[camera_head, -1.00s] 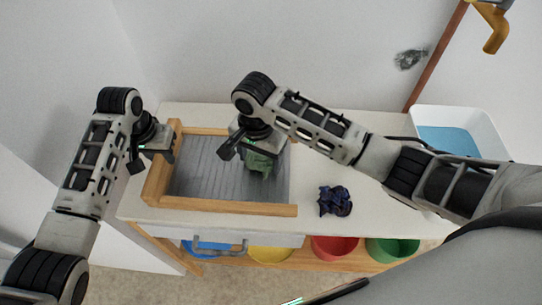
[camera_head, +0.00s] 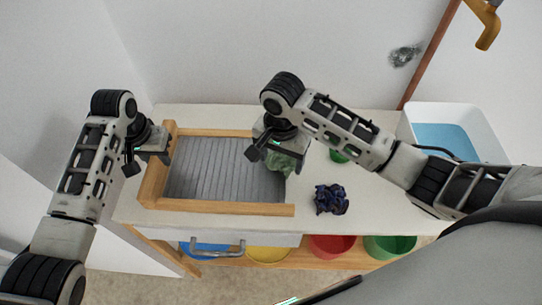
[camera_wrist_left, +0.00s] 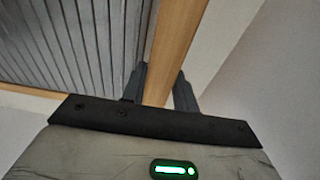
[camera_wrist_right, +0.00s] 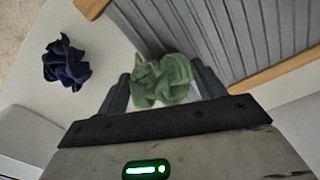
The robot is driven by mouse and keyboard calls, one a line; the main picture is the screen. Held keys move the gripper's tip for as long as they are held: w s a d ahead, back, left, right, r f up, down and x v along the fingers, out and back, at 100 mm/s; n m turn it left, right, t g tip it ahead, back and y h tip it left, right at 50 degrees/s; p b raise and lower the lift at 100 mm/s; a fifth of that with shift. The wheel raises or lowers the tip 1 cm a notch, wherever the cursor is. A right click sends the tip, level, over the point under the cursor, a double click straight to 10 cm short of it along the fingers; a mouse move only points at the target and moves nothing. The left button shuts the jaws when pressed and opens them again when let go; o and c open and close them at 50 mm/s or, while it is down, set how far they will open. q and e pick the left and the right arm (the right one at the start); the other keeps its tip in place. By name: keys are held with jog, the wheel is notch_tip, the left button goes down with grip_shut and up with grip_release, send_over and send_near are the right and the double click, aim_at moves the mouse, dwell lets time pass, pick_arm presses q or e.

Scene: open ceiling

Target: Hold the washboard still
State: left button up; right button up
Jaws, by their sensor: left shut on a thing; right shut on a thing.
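The washboard (camera_head: 215,170) lies flat on the white table, a grey ridged panel in a wooden frame; its ridges also show in the left wrist view (camera_wrist_left: 70,40). My left gripper (camera_head: 165,143) is at its left side. In the left wrist view its fingers (camera_wrist_left: 160,88) are shut on the wooden side rail (camera_wrist_left: 180,40), one on each side. My right gripper (camera_head: 275,150) is at the right end of the board, shut on a crumpled green cloth (camera_head: 287,160). The cloth shows between the fingers in the right wrist view (camera_wrist_right: 162,82).
A crumpled dark blue cloth (camera_head: 331,199) lies on the table right of the board. A white basin of blue water (camera_head: 445,137) stands at the back right. A green object (camera_head: 338,156) sits partly hidden behind my right arm. Coloured bins (camera_head: 332,246) sit under the table.

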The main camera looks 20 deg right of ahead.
aim_at(280, 159)
jog(key=shift+a+r, duration=0.1)
jog(key=shift+r, duration=3.85)
pick_arm(q)
jog(key=o, duration=0.9)
jog(key=r, duration=0.4)
jog(key=s+r, duration=0.1)
jog(key=r, duration=0.7)
jog(key=shift+s+a, duration=0.2)
jog(key=shift+a, duration=0.1)
